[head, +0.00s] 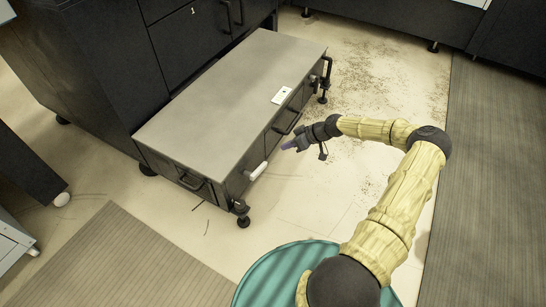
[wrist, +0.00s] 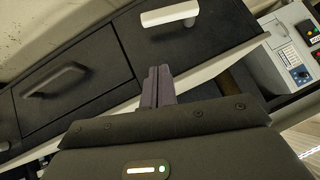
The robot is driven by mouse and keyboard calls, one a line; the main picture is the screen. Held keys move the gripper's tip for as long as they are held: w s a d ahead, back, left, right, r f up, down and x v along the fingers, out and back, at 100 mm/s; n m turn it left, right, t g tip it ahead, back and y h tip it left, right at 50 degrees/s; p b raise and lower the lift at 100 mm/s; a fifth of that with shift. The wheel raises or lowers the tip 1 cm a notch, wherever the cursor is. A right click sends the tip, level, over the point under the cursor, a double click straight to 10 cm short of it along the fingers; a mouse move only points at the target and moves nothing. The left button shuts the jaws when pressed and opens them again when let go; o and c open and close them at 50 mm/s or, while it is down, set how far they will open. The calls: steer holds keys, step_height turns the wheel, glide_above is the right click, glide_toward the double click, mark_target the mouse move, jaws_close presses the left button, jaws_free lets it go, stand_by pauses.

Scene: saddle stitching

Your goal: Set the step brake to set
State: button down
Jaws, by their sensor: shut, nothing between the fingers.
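A low dark step (head: 232,90) with a grey top stands against the large dark machine. A white-gripped lever (head: 258,170), which looks like the step brake, sticks out from the near end of its front side. The lever's white grip also shows at the top of the wrist view (wrist: 170,14). My gripper (head: 288,146) is shut and empty, in front of the step's side, a little to the right of the lever and apart from it. In the wrist view its purple-grey fingers (wrist: 158,74) are together, below the white grip. No set marking is readable.
Dark handles, one of them on the step's side (head: 290,122), stick out along the step. A small white label (head: 281,95) lies on its top. A teal round surface (head: 262,275) is at the bottom. Speckled floor to the right is open.

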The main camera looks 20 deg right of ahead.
mark_target(259, 171)
steer(key=s+d+f+b+x, duration=0.1)
steer(key=b+x, duration=0.5)
steer(key=x, duration=0.6)
steer(key=shift+s+a+f, duration=0.2)
steer(key=shift+s+f, duration=0.15)
steer(key=shift+f, duration=0.4)
